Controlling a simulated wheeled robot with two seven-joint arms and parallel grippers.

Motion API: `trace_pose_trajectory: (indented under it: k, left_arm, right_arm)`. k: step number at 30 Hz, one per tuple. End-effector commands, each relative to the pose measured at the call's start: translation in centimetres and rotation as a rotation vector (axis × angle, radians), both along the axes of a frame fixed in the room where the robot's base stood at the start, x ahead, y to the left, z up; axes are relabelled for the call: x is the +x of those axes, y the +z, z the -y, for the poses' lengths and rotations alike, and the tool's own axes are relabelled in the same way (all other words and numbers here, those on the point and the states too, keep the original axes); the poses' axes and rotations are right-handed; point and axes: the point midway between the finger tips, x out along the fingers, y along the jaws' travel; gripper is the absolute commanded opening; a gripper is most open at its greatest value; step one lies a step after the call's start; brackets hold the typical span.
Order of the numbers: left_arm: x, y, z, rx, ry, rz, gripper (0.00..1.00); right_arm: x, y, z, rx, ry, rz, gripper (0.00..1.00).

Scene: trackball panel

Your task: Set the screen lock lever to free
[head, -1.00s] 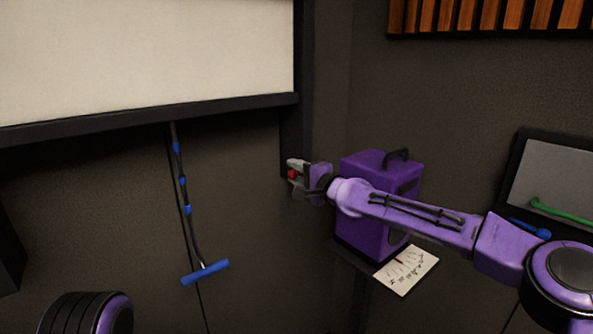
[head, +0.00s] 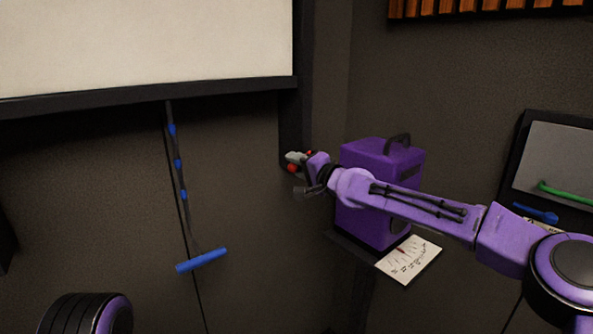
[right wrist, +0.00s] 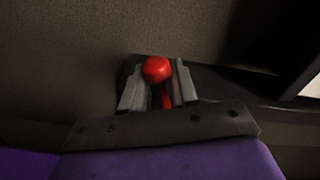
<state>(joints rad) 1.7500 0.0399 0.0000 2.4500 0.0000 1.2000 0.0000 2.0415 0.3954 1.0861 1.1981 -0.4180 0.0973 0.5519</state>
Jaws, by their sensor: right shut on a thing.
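The screen lock lever has a red ball knob (right wrist: 157,69) on a red stem, seen between the fingers in the right wrist view. In the head view its red knob (head: 293,168) shows small at the foot of the dark screen post. My right gripper (right wrist: 158,88) is shut on the lever, its grey fingers on either side of the stem and just below the ball. In the head view the right gripper (head: 297,162) partly covers the lever and its mount. Any lever markings cannot be read. My left gripper is out of view.
A white screen (head: 140,45) with a dark lower bar hangs at the upper left. A cord with a blue handle (head: 202,260) hangs below it. A purple box (head: 370,205) stands behind my right forearm, with a paper sheet (head: 409,259) beside it.

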Motion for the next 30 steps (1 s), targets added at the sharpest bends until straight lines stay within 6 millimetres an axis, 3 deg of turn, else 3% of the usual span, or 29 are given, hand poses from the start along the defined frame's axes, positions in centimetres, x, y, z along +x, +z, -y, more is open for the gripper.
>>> trace_pose_trajectory:
  k: [3, 12, 30]
  left_arm:
    - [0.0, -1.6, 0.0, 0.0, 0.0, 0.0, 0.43]
    - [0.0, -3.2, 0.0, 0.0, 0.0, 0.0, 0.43]
    - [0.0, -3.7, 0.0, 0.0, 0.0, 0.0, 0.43]
  right_arm:
    - [0.1, -1.0, 0.1, -0.071, 0.002, 0.05, 0.0]
    - [0.3, -1.6, 0.4, -0.208, 0.002, 0.149, 0.0]
    - [0.4, -1.7, 0.6, -0.273, 0.002, 0.193, 0.0]
